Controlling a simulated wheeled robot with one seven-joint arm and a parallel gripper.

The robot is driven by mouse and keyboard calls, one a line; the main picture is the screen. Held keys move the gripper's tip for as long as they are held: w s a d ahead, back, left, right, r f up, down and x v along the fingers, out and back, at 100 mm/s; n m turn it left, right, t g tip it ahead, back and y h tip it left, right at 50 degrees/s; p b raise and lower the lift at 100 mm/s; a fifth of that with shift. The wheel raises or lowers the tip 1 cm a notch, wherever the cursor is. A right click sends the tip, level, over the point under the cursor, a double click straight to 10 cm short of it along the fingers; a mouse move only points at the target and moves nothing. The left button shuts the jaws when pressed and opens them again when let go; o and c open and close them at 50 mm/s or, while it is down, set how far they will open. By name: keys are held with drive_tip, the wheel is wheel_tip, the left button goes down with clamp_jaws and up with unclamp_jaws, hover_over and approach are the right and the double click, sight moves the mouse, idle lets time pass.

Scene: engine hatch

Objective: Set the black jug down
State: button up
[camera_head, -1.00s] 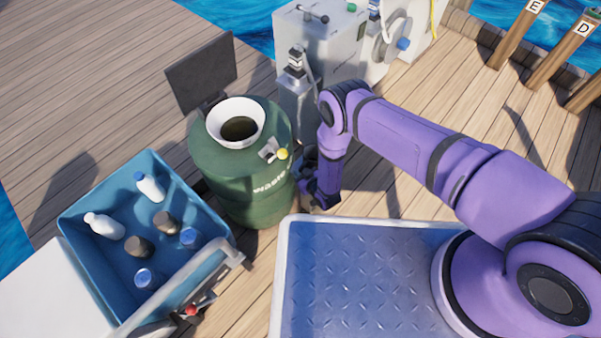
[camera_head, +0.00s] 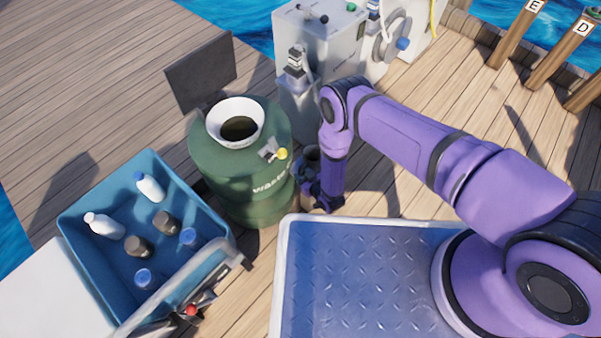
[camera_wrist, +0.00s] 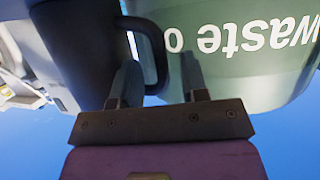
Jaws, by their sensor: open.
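The black jug (camera_wrist: 85,45) fills the upper left of the wrist view, where the picture is upside down. Its handle loop (camera_wrist: 156,50) lies between the two spread fingers of my gripper (camera_wrist: 158,82). My gripper is open, with a finger on either side of the handle. In the head view, the jug (camera_head: 311,158) shows as a dark round top just left of my wrist, beside the green waste drum. My gripper (camera_head: 324,201) is low there, near the deck. The jug's base is mostly hidden, so I cannot tell what it rests on.
The green waste drum (camera_head: 237,170) with a white funnel (camera_head: 236,122) stands close left. A blue crate (camera_head: 85,250) of bottles is at lower left. A grey machine (camera_head: 320,40) stands behind. The blue tread-plate platform (camera_head: 350,280) is in front. Deck right of my arm is clear.

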drive_tip(key=v, duration=1)
